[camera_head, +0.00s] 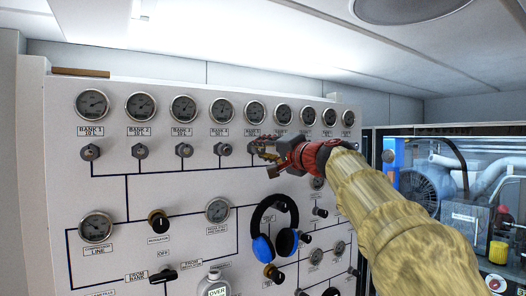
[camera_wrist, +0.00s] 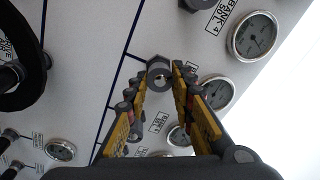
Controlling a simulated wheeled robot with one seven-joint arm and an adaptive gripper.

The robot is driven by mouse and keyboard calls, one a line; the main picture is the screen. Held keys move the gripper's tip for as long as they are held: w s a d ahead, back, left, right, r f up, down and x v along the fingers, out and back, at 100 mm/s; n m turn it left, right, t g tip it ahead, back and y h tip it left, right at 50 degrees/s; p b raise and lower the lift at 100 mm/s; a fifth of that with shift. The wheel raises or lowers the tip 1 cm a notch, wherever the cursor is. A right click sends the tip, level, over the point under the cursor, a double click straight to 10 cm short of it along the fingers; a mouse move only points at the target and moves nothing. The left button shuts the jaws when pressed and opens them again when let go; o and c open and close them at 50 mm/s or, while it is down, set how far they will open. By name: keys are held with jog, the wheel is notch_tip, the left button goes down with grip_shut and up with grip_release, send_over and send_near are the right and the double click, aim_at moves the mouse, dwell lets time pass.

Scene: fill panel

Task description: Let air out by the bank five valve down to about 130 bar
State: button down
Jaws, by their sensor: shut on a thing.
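The white fill panel (camera_head: 200,190) carries a row of bank gauges with a row of valve knobs below. My gripper (camera_head: 264,157) reaches in from the right to the fifth valve, below the bank five gauge (camera_head: 256,111). In the wrist view, my gripper (camera_wrist: 166,77) has its yellow fingers shut on the grey bank five valve knob (camera_wrist: 158,66). In the head view the fingers mostly cover this knob. The bank five gauge also shows in the wrist view (camera_wrist: 216,92), partly behind a finger. Its reading is too small to tell.
The bank four valve (camera_head: 224,149) sits close to the left of my gripper. Blue and black headphones (camera_head: 274,228) hang on the panel below my gripper. A compressor bay with a blue fan housing (camera_head: 424,187) stands open at the right.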

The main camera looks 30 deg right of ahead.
jog(key=shift+f+m+h+p, duration=0.1)
jog(key=shift+m+h+p, duration=0.3)
jog(key=shift+m, duration=1.8)
jog(key=shift+f+m+h+p, duration=0.1)
jog(key=shift+m+p, duration=0.6)
jog(key=shift+m, duration=1.5)
jog(key=c, duration=1.5)
grip_release()
jog(key=shift+c, duration=0.2)
jog(key=s, duration=1.2)
jog(key=shift+f, duration=0.25)
